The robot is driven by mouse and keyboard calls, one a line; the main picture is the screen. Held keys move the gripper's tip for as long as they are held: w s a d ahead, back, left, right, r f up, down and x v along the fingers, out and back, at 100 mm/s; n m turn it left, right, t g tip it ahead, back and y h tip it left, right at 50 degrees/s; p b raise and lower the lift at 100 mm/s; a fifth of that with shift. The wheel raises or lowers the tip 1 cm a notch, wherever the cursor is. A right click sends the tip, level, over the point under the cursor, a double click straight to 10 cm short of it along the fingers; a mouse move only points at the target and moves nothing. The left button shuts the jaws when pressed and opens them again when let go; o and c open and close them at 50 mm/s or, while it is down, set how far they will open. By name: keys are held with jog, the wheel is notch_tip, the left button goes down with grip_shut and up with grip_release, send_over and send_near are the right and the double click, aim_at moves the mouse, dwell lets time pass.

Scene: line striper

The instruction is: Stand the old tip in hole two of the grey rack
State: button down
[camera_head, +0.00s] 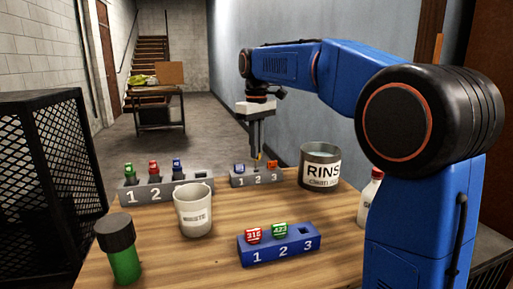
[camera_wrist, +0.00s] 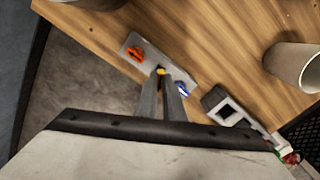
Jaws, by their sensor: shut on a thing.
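The small grey rack (camera_head: 245,182) stands at the back of the table, marked 1, 2, 3. A blue tip (camera_head: 239,168) is in hole one and an orange tip (camera_head: 272,165) is in hole three. My gripper (camera_head: 257,155) points down over hole two, its fingers shut on a small yellow tip (camera_head: 260,156). In the wrist view the yellow tip (camera_wrist: 160,71) shows between the fingertips, over the rack (camera_wrist: 150,50) between the orange tip (camera_wrist: 134,53) and the blue tip (camera_wrist: 181,90). The fingers hide its lower part and the hole; I cannot tell whether it is seated.
A longer grey rack (camera_head: 175,193) with green, red and blue tips stands left. A waste cup (camera_head: 194,215), a rinse pot (camera_head: 320,170), a white bottle (camera_head: 370,195) and a green bottle (camera_head: 122,262) stand around. A blue rack (camera_head: 280,255) is in front, hole three empty.

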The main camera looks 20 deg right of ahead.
jog(key=shift+f, duration=1.85)
dwell(1.0)
jog(key=c, duration=1.5)
grip_release()
jog(key=shift+r, duration=0.1)
jog(key=shift+r, duration=3.4)
